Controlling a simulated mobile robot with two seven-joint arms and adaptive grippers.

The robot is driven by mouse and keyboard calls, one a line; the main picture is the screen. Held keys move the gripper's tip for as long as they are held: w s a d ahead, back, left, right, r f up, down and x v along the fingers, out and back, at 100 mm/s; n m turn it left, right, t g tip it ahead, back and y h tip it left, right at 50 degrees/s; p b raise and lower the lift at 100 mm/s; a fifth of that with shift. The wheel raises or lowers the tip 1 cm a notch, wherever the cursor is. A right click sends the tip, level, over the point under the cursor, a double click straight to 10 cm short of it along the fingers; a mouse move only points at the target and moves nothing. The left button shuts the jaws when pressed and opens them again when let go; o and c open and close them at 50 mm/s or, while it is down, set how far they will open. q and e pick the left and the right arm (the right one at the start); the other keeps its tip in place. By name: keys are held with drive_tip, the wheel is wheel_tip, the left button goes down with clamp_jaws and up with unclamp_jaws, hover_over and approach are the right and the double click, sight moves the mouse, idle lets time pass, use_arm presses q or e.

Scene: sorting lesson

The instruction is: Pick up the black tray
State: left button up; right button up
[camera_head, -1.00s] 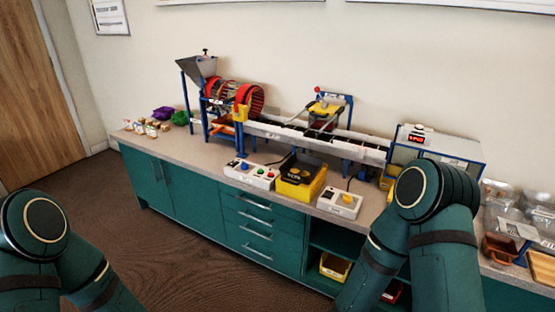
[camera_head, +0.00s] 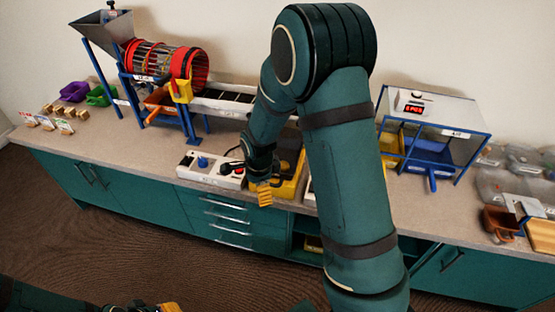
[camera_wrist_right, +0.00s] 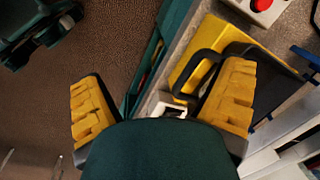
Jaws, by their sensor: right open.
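The black tray (camera_wrist_right: 276,86) shows in the right wrist view, lying in a yellow bin (camera_wrist_right: 208,40). Its looped black handle sticks out toward my right gripper. My right gripper (camera_wrist_right: 158,100) is open, its yellow fingers wide apart; one finger overlaps the tray and bin in the picture. I cannot tell whether it touches them. In the head view my right gripper (camera_head: 264,190) is at the front of the yellow bin (camera_head: 290,186), and my arm hides most of the tray. My left gripper (camera_head: 160,307) is cut off at the bottom edge, so its opening is unclear.
A white control box (camera_head: 212,170) with coloured buttons stands left of the bin. A hopper and red drum machine (camera_head: 160,62) stand behind at left. A framed station with a red display (camera_head: 412,103) and clear containers (camera_head: 510,165) are at right.

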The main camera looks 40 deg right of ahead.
drive_tip(key=w+d+r+m+h+p, duration=0.1)
drive_tip(key=w+d+r+m, duration=0.1)
drive_tip(key=d+r+m, duration=0.5)
wheel_tip(320, 180, down, 12)
drive_tip(key=w+b, duration=0.1)
drive_tip(key=b, duration=0.2)
drive_tip(key=shift+w+a+b, duration=0.25)
drive_tip(key=shift+w+b, duration=0.1)
drive_tip(key=shift+w, duration=0.05)
drive_tip(key=shift+c, duration=0.2)
drive_tip(key=c, duration=1.3)
